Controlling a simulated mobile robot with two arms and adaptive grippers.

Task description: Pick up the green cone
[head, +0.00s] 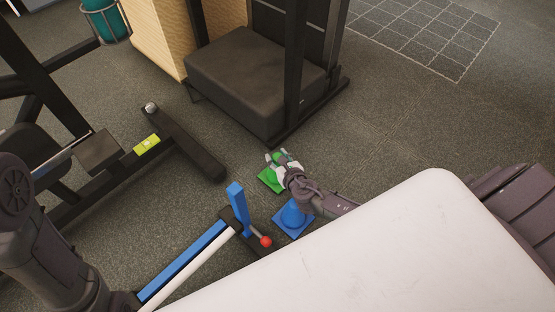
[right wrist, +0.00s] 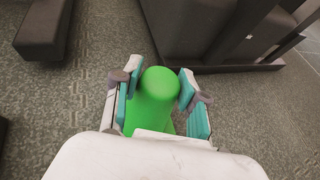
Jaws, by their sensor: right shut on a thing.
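The green cone (head: 267,179) stands on the dark floor near the middle of the head view, with part of its square base showing. My right gripper (head: 279,157) is at the cone's top and shut on it. In the right wrist view the green cone (right wrist: 158,95) sits between the two teal-padded fingers of my right gripper (right wrist: 160,92), one on each side; its base is mostly hidden there. My left gripper is not in view; only part of my left arm shows at the left edge of the head view.
A blue cone (head: 293,216) stands just below my right forearm. A dark padded box (head: 254,82) and black upright posts stand beyond the green cone. Open floor lies to the right.

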